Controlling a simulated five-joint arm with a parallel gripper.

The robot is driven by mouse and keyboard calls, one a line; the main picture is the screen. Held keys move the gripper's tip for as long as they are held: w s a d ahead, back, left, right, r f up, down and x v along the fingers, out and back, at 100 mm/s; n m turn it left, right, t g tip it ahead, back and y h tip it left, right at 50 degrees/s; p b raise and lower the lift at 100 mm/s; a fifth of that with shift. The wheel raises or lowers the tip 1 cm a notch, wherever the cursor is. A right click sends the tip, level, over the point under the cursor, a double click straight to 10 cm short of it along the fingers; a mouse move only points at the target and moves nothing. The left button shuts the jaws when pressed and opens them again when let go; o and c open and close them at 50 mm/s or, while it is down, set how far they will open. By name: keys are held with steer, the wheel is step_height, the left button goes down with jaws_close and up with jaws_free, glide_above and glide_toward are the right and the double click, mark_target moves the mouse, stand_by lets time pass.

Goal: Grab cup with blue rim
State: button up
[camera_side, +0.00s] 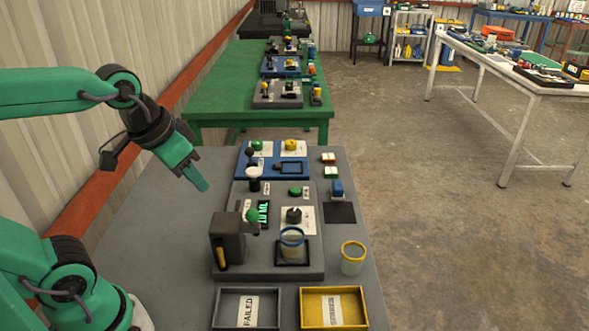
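The cup with the blue rim (292,243) stands upright in a black square frame on the grey test panel, at the lower middle of the side view. A similar clear cup with a yellow rim (353,261) stands on the table to its right. My gripper (199,182) is in the air at the upper left of the blue-rimmed cup, well apart from it, pointing down and to the right. Its green fingers are seen from the side and I cannot tell whether they are open. No object shows at their tips.
A dark block with a yellow handle (228,240) stands just left of the cup. Knobs and a green ball rise from the panel (240,200). A grey FAILED tray (228,308) and a yellow tray (352,308) lie in front. The table's left side is bare.

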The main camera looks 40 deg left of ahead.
mark_target(288, 235)
steer(key=w+d+f+g, duration=0.1)
steer(key=w, duration=0.2)
steer(key=w+d+f+m+g, duration=0.1)
steer(key=w, duration=0.2)
steer(key=w+d+f+m+g, duration=0.1)
steer(key=w, duration=0.2)
steer(key=shift+w+d+f, duration=0.2)
steer(key=shift+d, duration=0.05)
steer(key=w+d+f+g, duration=0.1)
steer(key=w+f, duration=0.1)
steer(key=f, duration=0.1)
steer(key=w+d+f+m+g, duration=0.1)
steer(key=w+d+f, duration=0.1)
steer(key=w+f, duration=0.1)
steer(key=w+d+f+m+g, duration=0.1)
steer(key=w+f, duration=0.1)
steer(key=f, duration=0.1)
steer(key=shift+w+d+f, duration=0.2)
steer(key=shift+d+f, duration=0.05)
steer(key=shift+d, duration=0.15)
steer(key=shift+s+a+f, duration=0.1)
steer(key=shift+s+f, duration=0.05)
steer(key=shift+f, duration=1.15)
steer(key=shift+s+a+f, duration=0.1)
steer(key=shift+s+f, duration=0.1)
steer(key=shift+f, duration=1.1)
steer(key=shift+s+f, duration=0.15)
steer(key=shift+f, duration=1.15)
jaws_close()
